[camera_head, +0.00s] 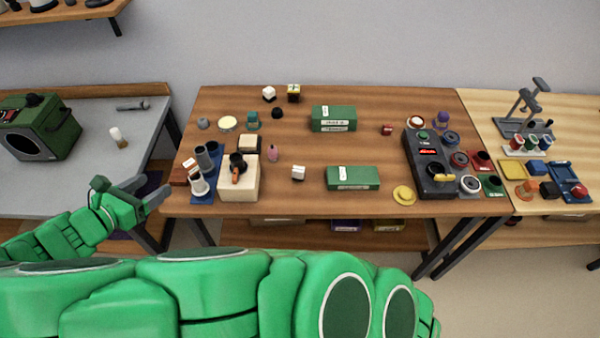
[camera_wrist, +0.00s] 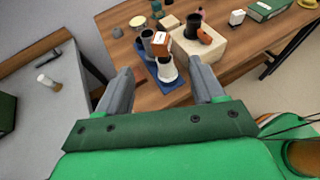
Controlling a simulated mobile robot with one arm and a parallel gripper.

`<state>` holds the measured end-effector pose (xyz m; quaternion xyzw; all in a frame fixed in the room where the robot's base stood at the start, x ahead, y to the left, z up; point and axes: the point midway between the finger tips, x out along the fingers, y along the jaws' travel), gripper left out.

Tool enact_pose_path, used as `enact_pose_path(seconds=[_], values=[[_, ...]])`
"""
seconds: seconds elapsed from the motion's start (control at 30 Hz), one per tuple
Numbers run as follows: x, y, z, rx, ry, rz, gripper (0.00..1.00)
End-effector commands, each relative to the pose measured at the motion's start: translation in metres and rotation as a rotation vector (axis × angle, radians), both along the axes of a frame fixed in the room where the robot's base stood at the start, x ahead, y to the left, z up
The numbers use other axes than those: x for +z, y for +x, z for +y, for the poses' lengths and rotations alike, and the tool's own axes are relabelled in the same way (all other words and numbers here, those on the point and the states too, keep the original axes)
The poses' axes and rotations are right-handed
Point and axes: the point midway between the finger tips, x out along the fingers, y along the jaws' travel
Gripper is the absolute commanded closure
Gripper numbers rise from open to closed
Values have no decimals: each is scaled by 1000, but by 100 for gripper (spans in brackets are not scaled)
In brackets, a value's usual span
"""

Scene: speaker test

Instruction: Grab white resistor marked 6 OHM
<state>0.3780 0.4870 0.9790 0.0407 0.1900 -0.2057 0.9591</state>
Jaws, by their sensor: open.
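A small white block (camera_head: 298,172) stands on the middle table, between the beige block and the lower green box. It also shows at the top of the wrist view (camera_wrist: 237,17). Another whitish block (camera_head: 269,93) sits at the table's back. No 6 OHM marking is readable on either, so I cannot tell which is the resistor. My gripper (camera_head: 156,191) is at the table's left front corner, left of the blue tray and well apart from both blocks. In the wrist view my gripper (camera_wrist: 160,78) has its fingers wide apart with nothing between them.
A blue tray (camera_wrist: 172,96) with grey and white cylinders stands just beyond my fingers. The beige block (camera_head: 247,188) is right of it. Two green boxes (camera_head: 353,179) and a dark device (camera_head: 428,152) stand farther right. The grey bench (camera_head: 70,190) is at left. Bare wood surrounds the nearer white block.

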Motion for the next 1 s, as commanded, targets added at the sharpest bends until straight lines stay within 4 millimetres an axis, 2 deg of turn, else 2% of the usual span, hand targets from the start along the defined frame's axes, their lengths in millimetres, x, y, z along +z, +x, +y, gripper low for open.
enact_pose_path(seconds=[0.2,0.3,0.63,0.77,0.97,1.0], values=[[0,0,0,0,0,0,32],[0,0,0,0,0,0,45],[3,0,0,0,1,0,45],[17,0,0,0,2,-1,45],[54,0,1,1,8,0,45],[48,8,-10,-38,22,13,45]])
